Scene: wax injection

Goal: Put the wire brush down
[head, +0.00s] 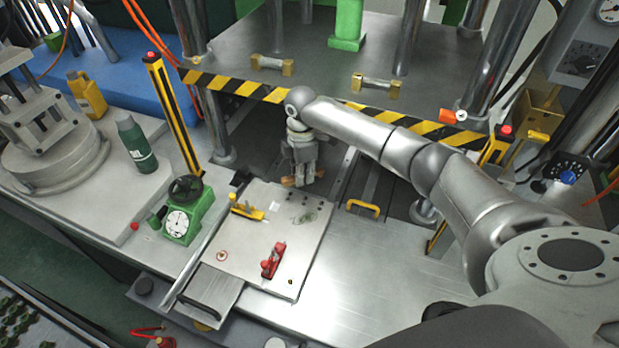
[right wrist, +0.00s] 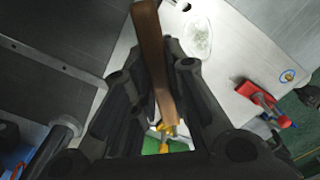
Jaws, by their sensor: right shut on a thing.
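The wire brush (right wrist: 149,45) shows in the right wrist view as a brown wooden handle clamped between two dark fingers. My right gripper (right wrist: 156,75) is shut on it. In the head view, my right gripper (head: 304,176) hangs over the dark press opening, just behind the far edge of the light metal plate (head: 235,262). A brown bit of the brush (head: 288,182) shows at its fingertips there. The brush's bristles cannot be made out. My left gripper is in neither view.
On the plate are a yellow tool (head: 247,209) and a red tool (head: 273,260). A green gauge (head: 183,217) stands left of it, and a green bottle (head: 137,145) farther left. A yellow handle (head: 363,208) is to the right. Bare bench (head: 370,270) lies right of the plate.

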